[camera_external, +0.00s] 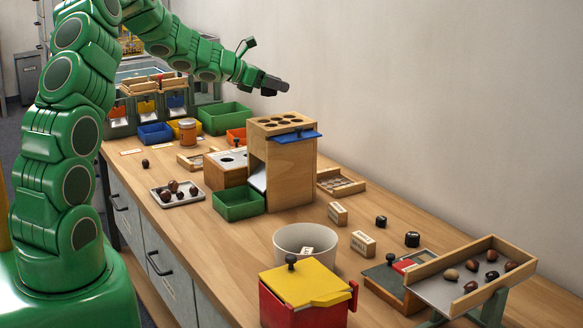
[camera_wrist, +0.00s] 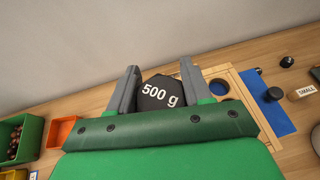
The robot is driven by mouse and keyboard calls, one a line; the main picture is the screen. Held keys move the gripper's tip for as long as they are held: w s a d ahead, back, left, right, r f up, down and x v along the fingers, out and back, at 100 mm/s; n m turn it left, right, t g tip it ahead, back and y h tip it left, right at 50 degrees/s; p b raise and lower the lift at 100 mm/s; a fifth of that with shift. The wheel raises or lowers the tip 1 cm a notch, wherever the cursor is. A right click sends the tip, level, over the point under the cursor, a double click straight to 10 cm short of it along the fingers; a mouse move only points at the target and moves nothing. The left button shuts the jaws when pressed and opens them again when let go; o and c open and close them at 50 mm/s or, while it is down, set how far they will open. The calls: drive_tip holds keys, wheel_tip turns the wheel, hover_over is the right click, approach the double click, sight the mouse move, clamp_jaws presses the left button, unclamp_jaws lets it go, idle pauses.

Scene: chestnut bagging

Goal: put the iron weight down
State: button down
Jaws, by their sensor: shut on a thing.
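My gripper (camera_wrist: 160,86) is shut on a black iron weight (camera_wrist: 160,94) marked "500 g", which sits between its two grey fingers. In the external view, my gripper (camera_external: 272,84) is in the air above and a little behind the wooden block tower (camera_external: 282,170), with a gap over the holed top (camera_external: 282,123). I cannot make out the weight apart from the dark fingers there. In the wrist view, part of the holed wooden top (camera_wrist: 238,78) shows just right of the weight, with a blue plate (camera_wrist: 285,118) beyond it.
Two black weights (camera_external: 381,221) (camera_external: 412,239) stand on the bench near small labelled boxes (camera_external: 362,243). A white bowl (camera_external: 289,234), a red box with yellow lid (camera_external: 303,284) and a sloped chestnut tray (camera_external: 440,287) fill the front. Green (camera_external: 239,213) and orange (camera_external: 235,135) bins stand nearby.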

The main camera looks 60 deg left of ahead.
drive_tip(key=w+d+m+g+h, duration=0.2)
drive_tip(key=d+m+h, duration=0.1)
drive_tip(key=d, duration=1)
drive_tip(key=w+d+f+m+g+h, duration=0.1)
drive_tip(key=w+d+m+g+h, duration=0.15)
drive_tip(key=d, duration=1.05)
drive_tip(key=w+d+m+g+h, duration=0.1)
drive_tip(key=d+m+g+h, duration=0.2)
drive_tip(key=d, duration=1)
drive_tip(key=s+d+f+m+g+h, duration=0.1)
drive_tip(key=s+d+m+g, duration=0.2)
drive_tip(key=d, duration=0.6)
drive_tip(key=s+d+f+m+g+h, duration=0.1)
drive_tip(key=s+d+f+m+h, duration=0.2)
drive_tip(key=d, duration=0.7)
wheel_tip(320, 180, down, 10)
drive_tip(key=s+y, duration=0.1)
drive_tip(key=y, duration=0.1)
drive_tip(key=shift+w+d+f, duration=0.55)
drive_tip(key=shift+w+f, duration=1)
drive_tip(key=shift+w, duration=0.6)
drive_tip(key=shift+w+d+f, duration=0.5)
drive_tip(key=shift+w+f, duration=1.05)
drive_tip(key=shift+w, duration=0.6)
drive_tip(key=shift+w+d+f, duration=0.55)
drive_tip(key=shift+w+f, duration=1)
drive_tip(key=shift+w, duration=0.6)
